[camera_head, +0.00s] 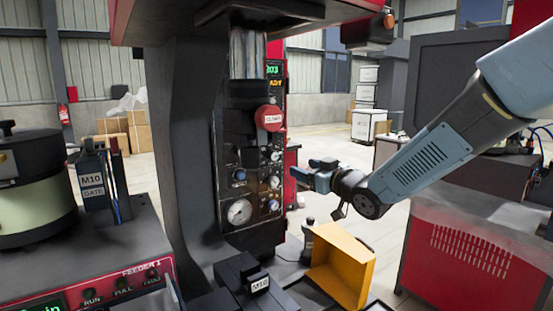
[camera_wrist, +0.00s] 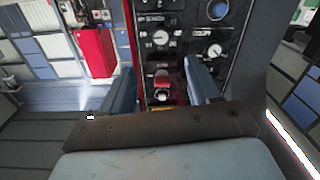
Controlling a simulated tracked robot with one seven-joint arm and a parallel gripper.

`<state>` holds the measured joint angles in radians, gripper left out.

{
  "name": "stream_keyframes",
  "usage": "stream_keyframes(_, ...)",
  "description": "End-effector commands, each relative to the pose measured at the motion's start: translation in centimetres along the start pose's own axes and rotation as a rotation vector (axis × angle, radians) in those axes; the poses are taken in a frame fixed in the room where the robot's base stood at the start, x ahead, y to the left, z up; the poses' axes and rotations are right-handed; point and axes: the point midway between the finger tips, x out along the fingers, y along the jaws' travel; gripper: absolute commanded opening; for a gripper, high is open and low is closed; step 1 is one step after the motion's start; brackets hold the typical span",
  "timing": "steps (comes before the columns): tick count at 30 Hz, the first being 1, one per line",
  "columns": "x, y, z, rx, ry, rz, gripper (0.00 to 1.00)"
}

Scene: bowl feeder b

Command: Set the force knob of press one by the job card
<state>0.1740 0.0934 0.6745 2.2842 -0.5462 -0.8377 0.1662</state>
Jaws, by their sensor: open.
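The press (camera_head: 182,130) has a dark control panel (camera_head: 255,160) with several knobs, a round white gauge (camera_head: 239,212) and a large red round button (camera_head: 269,118). My gripper (camera_head: 303,170) is open beside the panel's right side in the head view. In the wrist view my open fingers (camera_wrist: 161,86) point at the panel, with a small red-topped control (camera_wrist: 162,78) showing between them, and nothing is held. A white dial (camera_wrist: 160,37) and a gauge (camera_wrist: 214,51) are above it. Which knob sets force is unreadable. I cannot make out a job card.
A yellow bin (camera_head: 343,264) stands below my arm at the press's right. A feeder (camera_head: 35,190) with a red control box (camera_head: 95,305) is at the left. A red cabinet (camera_head: 470,250) is at the right.

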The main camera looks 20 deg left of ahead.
Motion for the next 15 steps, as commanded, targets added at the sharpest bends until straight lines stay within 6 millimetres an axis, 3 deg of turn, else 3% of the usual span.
stream_keyframes(5, 1.4, -0.1, -0.1, 0.002, 0.006, -0.004, 0.61)
stream_keyframes(15, 6.4, -0.1, -0.1, 0.004, 0.005, -0.003, 0.61)
